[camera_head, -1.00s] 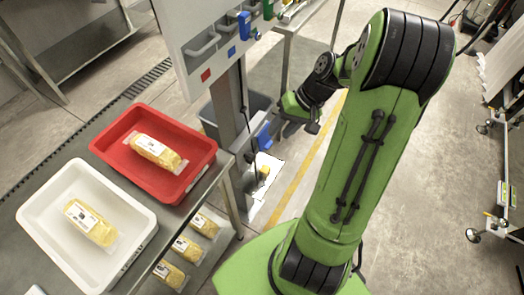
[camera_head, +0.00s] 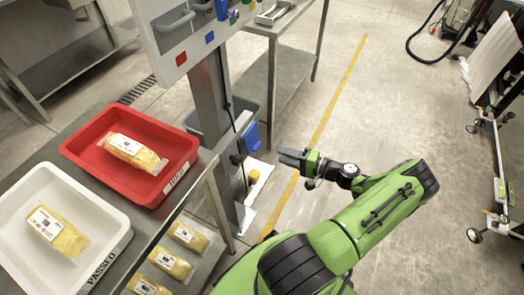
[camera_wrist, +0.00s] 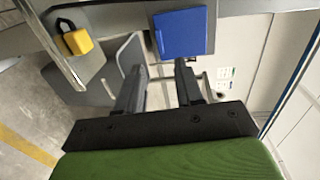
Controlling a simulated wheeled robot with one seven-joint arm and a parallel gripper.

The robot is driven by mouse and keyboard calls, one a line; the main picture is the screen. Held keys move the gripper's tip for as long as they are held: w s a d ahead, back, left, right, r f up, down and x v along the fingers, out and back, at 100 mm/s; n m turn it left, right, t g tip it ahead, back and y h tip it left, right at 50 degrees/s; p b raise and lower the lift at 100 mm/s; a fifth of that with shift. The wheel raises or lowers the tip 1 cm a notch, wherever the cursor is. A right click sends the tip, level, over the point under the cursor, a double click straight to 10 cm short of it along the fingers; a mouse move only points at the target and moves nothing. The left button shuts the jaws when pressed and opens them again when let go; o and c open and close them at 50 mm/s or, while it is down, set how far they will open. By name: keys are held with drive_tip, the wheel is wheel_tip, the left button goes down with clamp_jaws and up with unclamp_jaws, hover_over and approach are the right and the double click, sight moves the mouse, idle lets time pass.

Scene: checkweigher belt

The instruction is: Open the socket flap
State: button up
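The socket flap (camera_head: 251,137) is a blue cover on a grey box fixed to the upright post. It looks closed over the box. In the wrist view the flap (camera_wrist: 180,33) is a blue square at the top, just beyond my fingertips. My gripper (camera_head: 292,157) is to the right of the flap and a little lower in the head view, apart from it. In the wrist view my gripper (camera_wrist: 158,67) has its two fingers spread with nothing between them. The flap's hinge and the socket behind it are not visible.
A yellow block with a dark loop (camera_wrist: 76,38) is left of the flap. The grey post (camera_head: 212,95) carries a control panel (camera_head: 170,40). A steel table holds a red tray (camera_head: 88,130) and a white tray (camera_head: 20,245) with packs.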

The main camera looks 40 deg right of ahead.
sight(258, 147)
drive_tip(key=b+x, duration=0.1)
drive_tip(key=x, duration=0.8)
drive_tip(key=shift+b, duration=0.35)
clamp_jaws()
drive_tip(key=shift+f, duration=0.1)
idle(0.6)
